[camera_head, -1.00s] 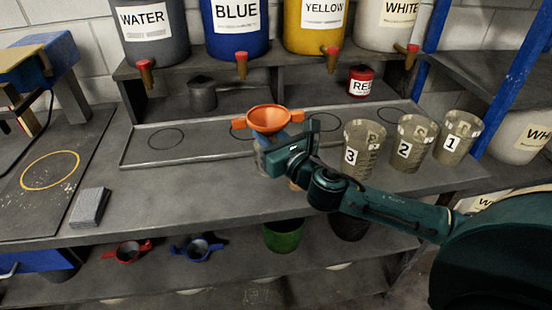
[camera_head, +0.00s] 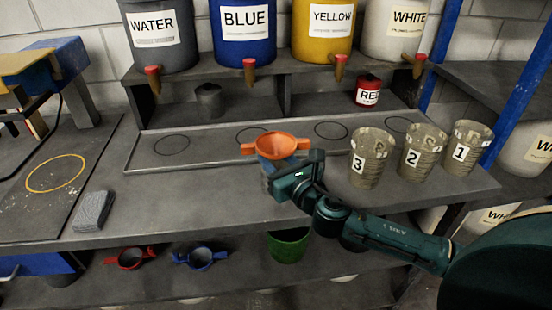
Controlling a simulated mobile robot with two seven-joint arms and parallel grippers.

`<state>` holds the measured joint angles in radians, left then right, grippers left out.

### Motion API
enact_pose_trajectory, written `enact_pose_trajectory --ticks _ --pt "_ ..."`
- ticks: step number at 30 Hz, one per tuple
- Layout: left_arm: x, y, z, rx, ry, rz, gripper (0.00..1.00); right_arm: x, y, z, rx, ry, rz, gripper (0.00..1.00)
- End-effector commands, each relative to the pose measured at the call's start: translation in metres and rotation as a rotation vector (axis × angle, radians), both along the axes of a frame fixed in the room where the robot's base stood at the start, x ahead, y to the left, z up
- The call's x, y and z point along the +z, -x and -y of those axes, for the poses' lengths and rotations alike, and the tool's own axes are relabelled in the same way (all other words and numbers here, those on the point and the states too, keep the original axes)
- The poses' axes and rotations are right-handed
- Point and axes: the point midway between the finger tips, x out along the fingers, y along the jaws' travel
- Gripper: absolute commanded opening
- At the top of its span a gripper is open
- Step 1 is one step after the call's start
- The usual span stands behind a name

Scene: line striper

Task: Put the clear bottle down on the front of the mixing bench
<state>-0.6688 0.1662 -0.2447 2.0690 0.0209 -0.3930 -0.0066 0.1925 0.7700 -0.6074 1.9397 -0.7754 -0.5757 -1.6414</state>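The clear bottle (camera_head: 266,168) is in the middle of the head view, over the front part of the mixing bench (camera_head: 190,200). An orange funnel (camera_head: 276,145) with two side tabs sits on its top. My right gripper (camera_head: 290,174) comes in from the right and is shut on the bottle; the gripper hides much of the bottle's side. The bottle's base is hidden, so I cannot tell whether it touches the bench. My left gripper is not in view.
Clear cups numbered 3 (camera_head: 370,160), 2 (camera_head: 420,155) and 1 (camera_head: 467,148) stand to the right. A shallow tray (camera_head: 205,152) with marked circles lies behind. A grey block (camera_head: 93,210) lies at the left. The bench front between block and bottle is clear.

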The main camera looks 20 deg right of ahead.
Motion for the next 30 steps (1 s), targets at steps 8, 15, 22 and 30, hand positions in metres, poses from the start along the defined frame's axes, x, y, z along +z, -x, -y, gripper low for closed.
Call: enact_pose_trajectory --ticks 8,15,22,30 --pt "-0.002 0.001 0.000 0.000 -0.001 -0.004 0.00 0.000 0.000 0.000 0.000 0.000 0.000 0.47" --pt "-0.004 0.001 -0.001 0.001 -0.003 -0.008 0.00 0.001 0.014 0.002 0.001 0.002 -0.003 0.47" --pt "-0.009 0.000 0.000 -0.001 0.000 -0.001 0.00 0.000 0.063 0.007 0.004 0.003 -0.005 0.47" --pt "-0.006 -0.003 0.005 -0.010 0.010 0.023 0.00 0.001 0.106 0.012 0.001 0.002 -0.003 0.47"
